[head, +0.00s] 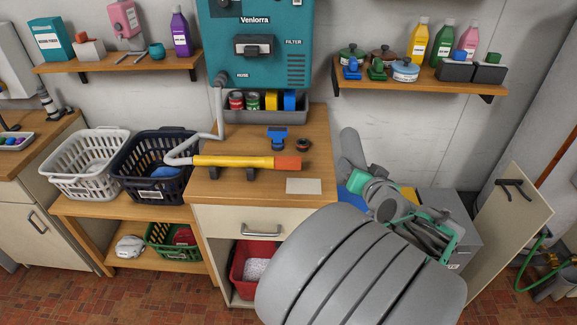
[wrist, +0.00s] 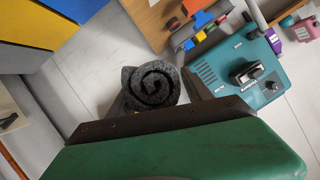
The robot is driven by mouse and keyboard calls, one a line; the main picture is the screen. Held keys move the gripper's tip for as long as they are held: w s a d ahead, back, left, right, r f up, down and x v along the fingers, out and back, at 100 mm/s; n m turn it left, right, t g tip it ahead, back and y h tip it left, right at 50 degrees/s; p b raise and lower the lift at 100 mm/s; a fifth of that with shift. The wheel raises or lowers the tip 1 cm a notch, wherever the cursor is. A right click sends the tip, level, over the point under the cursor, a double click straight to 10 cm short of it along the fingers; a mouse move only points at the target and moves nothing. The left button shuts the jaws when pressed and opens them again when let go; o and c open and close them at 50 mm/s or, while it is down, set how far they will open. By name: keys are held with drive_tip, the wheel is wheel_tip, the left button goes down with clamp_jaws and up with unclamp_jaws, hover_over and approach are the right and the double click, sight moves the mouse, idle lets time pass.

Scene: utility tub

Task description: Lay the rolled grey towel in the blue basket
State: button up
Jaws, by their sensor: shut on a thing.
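The rolled grey towel (wrist: 151,86) shows its spiral end in the wrist view, dark and speckled. My gripper (wrist: 158,120) is shut on it; its dark jaw hides the near side of the roll. In the head view my gripper (head: 428,236) is at the right, low beside the grey cabinet, and my arm hides much of it; the towel is hard to make out there. The dark blue basket (head: 128,165) stands upright on the left bench, far from my gripper, with a blue cloth lying in it.
A white basket (head: 68,178) stands left of the blue one. A yellow-and-orange wand (head: 235,162) lies on the wooden counter (head: 225,190), its grey hose reaching over the blue basket. The teal dispenser (head: 255,45) hangs above. An open cabinet door (head: 508,220) stands at the right.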

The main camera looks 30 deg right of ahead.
drive_tip(key=w+d+f+p, duration=0.1)
drive_tip(key=w+f+p, duration=0.15)
drive_tip(key=w, duration=0.55)
hover_over(328, 182)
wheel_tip(328, 182, down, 6)
drive_tip(key=shift+s+a+f, duration=0.1)
drive_tip(key=shift+s+f, duration=0.05)
drive_tip(key=shift+f, duration=0.05)
wheel_tip(328, 182, down, 3)
drive_tip(key=shift+r, duration=0.15)
drive_tip(key=shift+w+f, duration=0.2)
drive_tip(key=shift+f, duration=0.2)
drive_tip(key=o, duration=1.7)
drive_tip(key=shift+s, duration=0.1)
